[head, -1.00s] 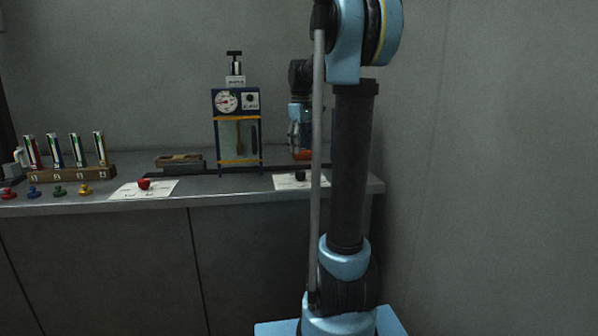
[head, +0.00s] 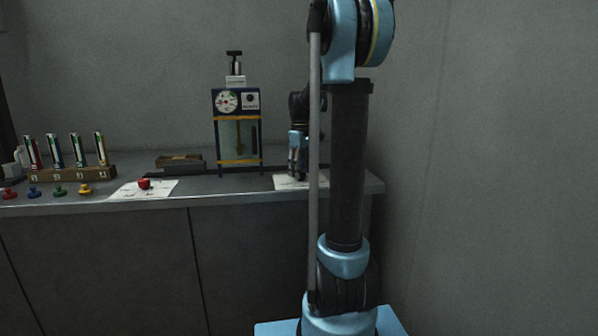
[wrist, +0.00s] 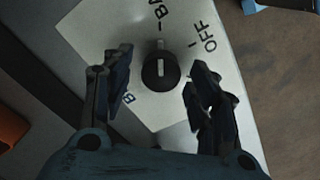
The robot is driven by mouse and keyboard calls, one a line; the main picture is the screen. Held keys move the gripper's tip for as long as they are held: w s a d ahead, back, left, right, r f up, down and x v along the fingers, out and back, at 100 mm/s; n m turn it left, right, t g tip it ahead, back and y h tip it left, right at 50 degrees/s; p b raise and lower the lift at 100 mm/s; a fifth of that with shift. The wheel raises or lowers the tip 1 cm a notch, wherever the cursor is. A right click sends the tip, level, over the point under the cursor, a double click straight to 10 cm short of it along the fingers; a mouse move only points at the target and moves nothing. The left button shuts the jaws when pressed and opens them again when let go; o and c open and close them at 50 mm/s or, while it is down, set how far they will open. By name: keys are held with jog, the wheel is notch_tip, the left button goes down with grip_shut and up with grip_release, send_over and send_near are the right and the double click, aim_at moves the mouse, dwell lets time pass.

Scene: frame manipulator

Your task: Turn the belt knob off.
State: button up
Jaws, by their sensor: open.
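The belt knob (wrist: 160,74) is a round black knob with a white pointer line, on a white label plate (wrist: 112,30). In the wrist view its line points up towards the tick beside lettering that begins "BA", partly cut off. The word OFF (wrist: 204,38) is printed up and right of the knob. My gripper (wrist: 160,62) is open, with one finger on each side of the knob and visible gaps between. In the head view my gripper (head: 297,172) is low over the right label plate (head: 287,185) and hides the knob.
A blue-framed gauge unit (head: 237,130) stands left of my gripper. A red knob (head: 144,184) on another plate, a rack of coloured tubes (head: 72,173) and several coloured knobs lie farther left. An orange thing (wrist: 12,130) shows at the wrist view's left edge.

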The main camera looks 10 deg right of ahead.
jog(key=c, duration=1.1)
jog(key=shift+o, duration=0.2)
jog(key=shift+a, duration=0.2)
jog(key=shift+d, duration=0.2)
jog(key=shift+m, duration=0.3)
jog(key=m, duration=0.4)
jog(key=shift+m, duration=0.3)
jog(key=m, duration=0.6)
jog(key=shift+m, duration=0.4)
jog(key=o, duration=1.1)
jog(key=shift+c, duration=0.2)
